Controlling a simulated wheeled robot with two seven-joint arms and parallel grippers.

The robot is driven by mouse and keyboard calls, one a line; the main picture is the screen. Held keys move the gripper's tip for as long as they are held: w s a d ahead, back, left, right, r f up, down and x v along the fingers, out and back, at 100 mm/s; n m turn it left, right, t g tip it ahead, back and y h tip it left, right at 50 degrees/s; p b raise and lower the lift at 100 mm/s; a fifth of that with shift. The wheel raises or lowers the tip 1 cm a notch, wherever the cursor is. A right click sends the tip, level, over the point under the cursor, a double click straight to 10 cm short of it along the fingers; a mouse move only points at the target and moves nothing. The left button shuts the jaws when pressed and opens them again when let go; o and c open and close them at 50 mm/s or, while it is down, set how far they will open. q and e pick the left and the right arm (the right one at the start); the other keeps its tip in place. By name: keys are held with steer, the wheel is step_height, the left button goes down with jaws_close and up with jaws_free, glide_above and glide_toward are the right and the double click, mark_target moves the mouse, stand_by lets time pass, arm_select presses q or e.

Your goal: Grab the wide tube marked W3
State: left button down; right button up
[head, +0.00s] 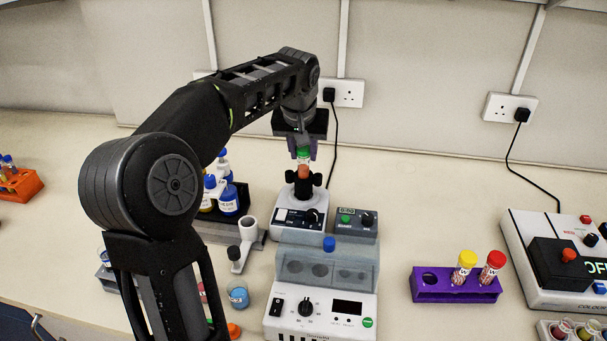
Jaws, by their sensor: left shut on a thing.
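My left gripper (303,145) points down at the back of the bench and is shut on a green-capped tube (304,168) with orange-red contents. The tube is upright, directly above the black cup of a small white mixer (300,213); I cannot tell whether its bottom touches the cup. No marking can be read on it. A purple rack (430,291) at the right holds a yellow-capped tube (462,268) and a red-capped tube (491,268). Their labels begin with W, but the numbers are too small to read. The rack's left hole is empty. My right gripper is not in view.
A white block heater (320,318) with a clear cover stands in front of the mixer. Blue-capped bottles (228,203) stand left of it. A colorimeter-like box (560,262) is at the right edge. An orange rack (20,187) is far left.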

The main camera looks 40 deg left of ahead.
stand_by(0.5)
arm_select(q)
step_height(320, 180, up, 10)
steer(key=shift+r, duration=0.1)
stand_by(0.4)
